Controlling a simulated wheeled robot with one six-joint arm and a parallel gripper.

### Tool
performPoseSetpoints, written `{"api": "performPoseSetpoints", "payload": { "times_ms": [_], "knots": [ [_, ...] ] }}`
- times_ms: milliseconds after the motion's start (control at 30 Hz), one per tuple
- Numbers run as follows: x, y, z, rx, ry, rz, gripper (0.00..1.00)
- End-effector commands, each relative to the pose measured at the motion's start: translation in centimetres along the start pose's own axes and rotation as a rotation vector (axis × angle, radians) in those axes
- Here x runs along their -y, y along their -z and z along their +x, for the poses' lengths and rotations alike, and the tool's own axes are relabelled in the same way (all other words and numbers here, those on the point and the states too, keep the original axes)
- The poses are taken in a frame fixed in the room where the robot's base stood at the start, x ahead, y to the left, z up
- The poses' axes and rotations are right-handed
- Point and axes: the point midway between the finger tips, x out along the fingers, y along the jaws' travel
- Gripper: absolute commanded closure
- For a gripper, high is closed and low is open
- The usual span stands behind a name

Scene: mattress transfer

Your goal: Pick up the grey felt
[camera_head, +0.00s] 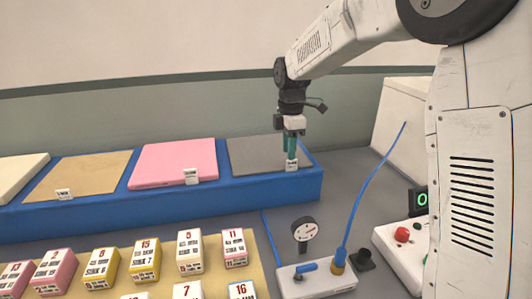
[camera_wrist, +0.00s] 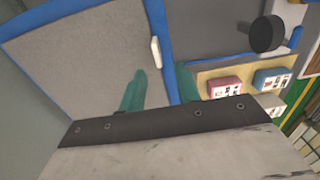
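The grey felt (camera_head: 262,155) is a flat grey sheet lying at the right end of a long blue tray (camera_head: 170,208), with a small white label (camera_head: 292,165) at its front edge. My gripper (camera_head: 290,155) points down over the right front part of the felt, near the label. In the wrist view the felt (camera_wrist: 80,60) fills the left side. The two green fingers of my gripper (camera_wrist: 158,92) stand apart with nothing visible between them. Whether the fingertips touch the felt I cannot tell.
A pink sheet (camera_head: 174,162), a tan sheet (camera_head: 82,176) and a cream sheet (camera_head: 18,172) lie left of the felt. Several labelled blocks (camera_head: 101,262) stand in front. A gauge device (camera_head: 304,232) with a blue hose and a control box (camera_head: 402,240) are at the right.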

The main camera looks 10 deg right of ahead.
Motion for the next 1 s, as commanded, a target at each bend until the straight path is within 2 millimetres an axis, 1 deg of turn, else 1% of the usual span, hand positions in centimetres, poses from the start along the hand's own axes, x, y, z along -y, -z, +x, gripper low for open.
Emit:
{"api": "performPoseSetpoints", "payload": {
  "times_ms": [200, 300, 400, 567, 600, 667, 700, 1000],
  "knots": [
    [-0.1, 0.5, 3.3, 0.0, 0.003, 0.001, 0.67],
    [-0.2, 0.5, 4.2, 0.0, 0.001, 0.001, 0.67],
    [-0.2, 0.5, 4.6, 0.0, -0.001, 0.001, 0.67],
    [-0.2, 0.5, 4.6, 0.0, -0.001, 0.001, 0.67],
    [-0.2, 0.5, 4.6, 0.0, -0.001, 0.001, 0.73],
    [-0.2, 0.5, 4.6, 0.0, -0.001, 0.001, 0.9],
    [-0.2, 0.5, 4.6, 0.0, -0.001, 0.001, 1.0],
    [-0.2, 0.5, 4.5, 0.0, -0.001, 0.001, 1.0]
  ]
}}
